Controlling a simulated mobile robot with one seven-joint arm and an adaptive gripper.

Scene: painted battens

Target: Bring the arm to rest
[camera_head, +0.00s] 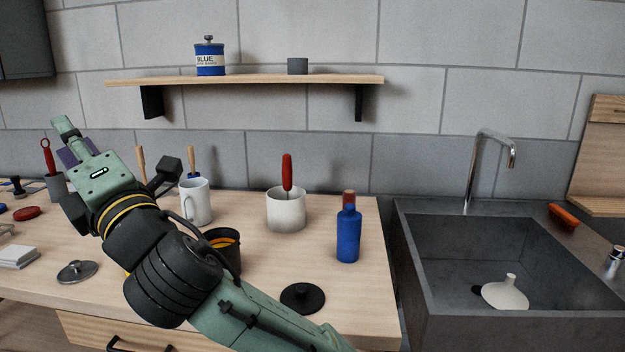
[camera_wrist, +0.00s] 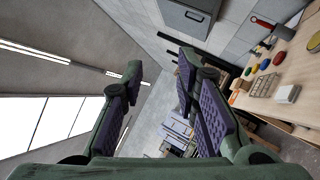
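My gripper (camera_head: 75,144) is raised over the left part of the wooden counter (camera_head: 330,260), with my arm reaching up to it from the bottom middle of the head view. In the wrist view my gripper (camera_wrist: 160,72) has its two purple-padded fingers spread apart, with nothing between them. The wrist view is tilted and looks past the fingers at the wall, ceiling and windows. Part of the counter behind my arm is hidden.
A blue bottle (camera_head: 348,232), a white pot (camera_head: 286,212) with a red-handled tool, a white mug (camera_head: 196,203) and a dark cup (camera_head: 228,252) stand near my arm. A black lid (camera_head: 302,297) lies in front. A shelf (camera_head: 270,79) is above; a sink (camera_head: 430,262) is right.

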